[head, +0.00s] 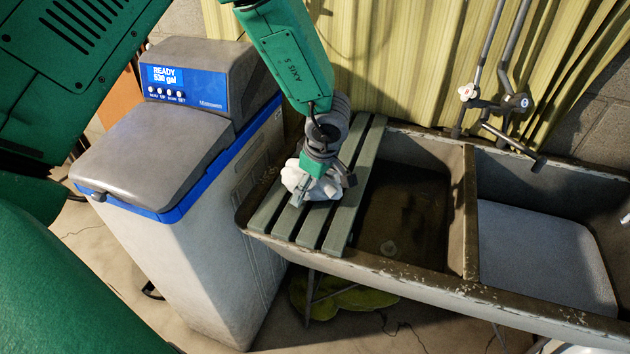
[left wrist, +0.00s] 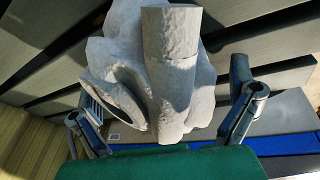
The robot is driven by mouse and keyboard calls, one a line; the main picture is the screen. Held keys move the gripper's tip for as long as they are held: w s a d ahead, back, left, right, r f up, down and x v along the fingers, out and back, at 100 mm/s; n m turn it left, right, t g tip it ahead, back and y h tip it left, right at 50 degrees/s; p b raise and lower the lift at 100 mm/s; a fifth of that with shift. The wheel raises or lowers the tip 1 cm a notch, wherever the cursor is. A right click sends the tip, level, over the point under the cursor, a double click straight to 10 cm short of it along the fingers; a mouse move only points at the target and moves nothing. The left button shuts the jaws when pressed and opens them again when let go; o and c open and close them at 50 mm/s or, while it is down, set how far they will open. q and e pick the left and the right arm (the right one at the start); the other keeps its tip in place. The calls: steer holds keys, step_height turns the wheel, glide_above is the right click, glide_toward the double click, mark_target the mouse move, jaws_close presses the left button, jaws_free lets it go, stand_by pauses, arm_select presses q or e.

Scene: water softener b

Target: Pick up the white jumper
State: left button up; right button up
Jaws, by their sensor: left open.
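The white jumper (head: 322,186) is a small crumpled bundle on the grey-green slatted rack (head: 345,217) over the left part of the sink. In the left wrist view the jumper (left wrist: 172,75) fills the middle, with a rolled sleeve-like fold and a dark opening at its left. My left gripper (head: 318,184) is right at the jumper from above and hides part of it. In the left wrist view its two fingers stand apart on either side of the jumper. Whether they touch the cloth is unclear. My right gripper is not in view.
The water softener (head: 185,180) with a blue panel stands left of the sink. The double sink (head: 465,225) has an empty left basin and a light grey panel (head: 540,250) in the right one. Taps (head: 500,105) and a yellow-green curtain (head: 400,60) are behind.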

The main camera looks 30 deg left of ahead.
arm_select(q)
steer(key=shift+c, duration=0.5)
steer(key=shift+a, duration=0.2)
steer(key=c, duration=1.3)
steer(key=shift+o, duration=0.2)
